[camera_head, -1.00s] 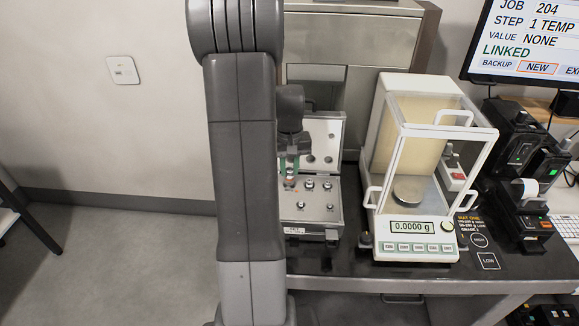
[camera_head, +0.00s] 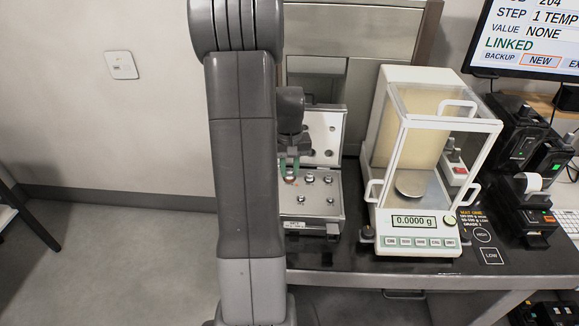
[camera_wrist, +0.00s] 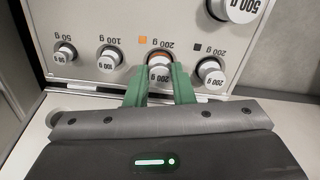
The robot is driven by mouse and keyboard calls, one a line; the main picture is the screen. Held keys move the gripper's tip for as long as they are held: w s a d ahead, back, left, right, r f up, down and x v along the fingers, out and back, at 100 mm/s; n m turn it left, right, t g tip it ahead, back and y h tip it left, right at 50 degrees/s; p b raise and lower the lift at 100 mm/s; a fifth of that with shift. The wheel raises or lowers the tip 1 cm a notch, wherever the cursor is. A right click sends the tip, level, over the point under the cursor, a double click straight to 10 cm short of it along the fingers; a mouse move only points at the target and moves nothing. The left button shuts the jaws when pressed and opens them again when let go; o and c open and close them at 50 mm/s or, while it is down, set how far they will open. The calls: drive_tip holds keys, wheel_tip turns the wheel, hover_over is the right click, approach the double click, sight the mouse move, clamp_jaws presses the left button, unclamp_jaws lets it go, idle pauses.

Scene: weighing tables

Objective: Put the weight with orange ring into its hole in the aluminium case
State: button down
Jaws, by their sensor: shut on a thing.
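The weight with the orange ring (camera_wrist: 160,70) shows its top and reddish-orange band between my green fingertips in the wrist view. My gripper (camera_wrist: 159,78) is shut on it. In the head view my gripper (camera_head: 289,165) is over the left part of the open aluminium case (camera_head: 330,222). The weight is upright at the place marked with an orange square and "200 g". Its lower part is hidden, so I cannot tell how deep it sits in its hole.
Other weights stand close by in the case: a 200 g weight (camera_wrist: 211,75) to the right, a 100 g weight (camera_wrist: 110,58) to the left. The case lid (camera_head: 326,135) stands open behind. A balance (camera_head: 412,222) reading 0.0000 g, with an empty pan (camera_head: 411,183), is to the right.

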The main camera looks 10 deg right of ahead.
drive_tip(key=shift+f, duration=0.15)
drive_tip(key=c, duration=1.2)
unclamp_jaws()
drive_tip(key=shift+o, duration=0.2)
wheel_tip(320, 180, up, 14)
drive_tip(key=shift+f, duration=0.25)
wheel_tip(320, 180, down, 13)
drive_tip(key=shift+r, duration=0.1)
